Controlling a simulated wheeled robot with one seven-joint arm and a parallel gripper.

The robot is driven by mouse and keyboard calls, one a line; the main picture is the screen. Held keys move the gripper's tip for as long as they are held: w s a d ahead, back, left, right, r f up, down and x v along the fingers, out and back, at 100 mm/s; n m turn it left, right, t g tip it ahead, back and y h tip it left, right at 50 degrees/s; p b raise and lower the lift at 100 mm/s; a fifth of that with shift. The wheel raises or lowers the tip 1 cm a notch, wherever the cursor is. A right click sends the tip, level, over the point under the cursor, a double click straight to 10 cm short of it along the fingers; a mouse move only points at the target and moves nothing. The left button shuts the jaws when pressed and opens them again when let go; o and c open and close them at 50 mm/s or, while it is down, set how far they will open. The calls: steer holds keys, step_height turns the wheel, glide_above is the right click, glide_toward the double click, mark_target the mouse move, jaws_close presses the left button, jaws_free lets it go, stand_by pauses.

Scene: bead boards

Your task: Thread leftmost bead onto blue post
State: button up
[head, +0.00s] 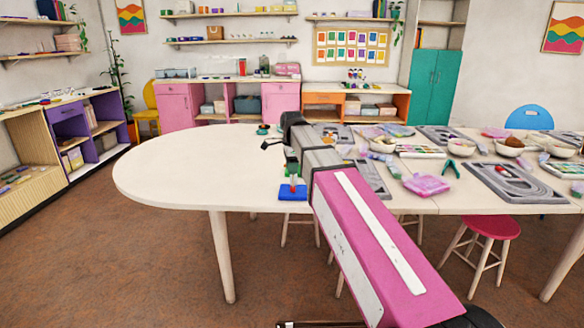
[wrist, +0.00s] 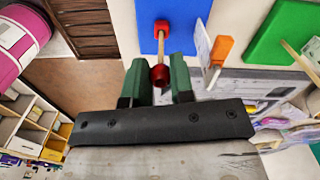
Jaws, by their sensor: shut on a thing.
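My gripper (wrist: 160,80) is shut on a red bead (wrist: 160,75), held between its two green fingertips. A blue board (wrist: 188,12) lies below with a thin, light post (wrist: 161,48) standing on it. A second red piece (wrist: 161,27) is around the post low down, near the board. The post's free end lines up with the held bead; I cannot tell whether it is inside the hole. In the head view, my gripper (head: 292,163) is directly above the blue board (head: 293,193) at the table's front edge. The held bead is not clear there.
In the wrist view, an orange piece (wrist: 221,48) and a green board (wrist: 275,35) are to the right of the blue board. The white table (head: 180,170) is clear to the left. Trays, bowls and a pink packet (head: 427,185) crowd the right.

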steer(key=shift+f, duration=0.8)
steer(key=o, duration=1)
steer(key=shift+c, duration=0.2)
steer(key=shift+r, duration=0.1)
step_height(320, 180, up, 11)
steer(key=shift+w+f, duration=0.1)
steer(key=shift+f, duration=0.1)
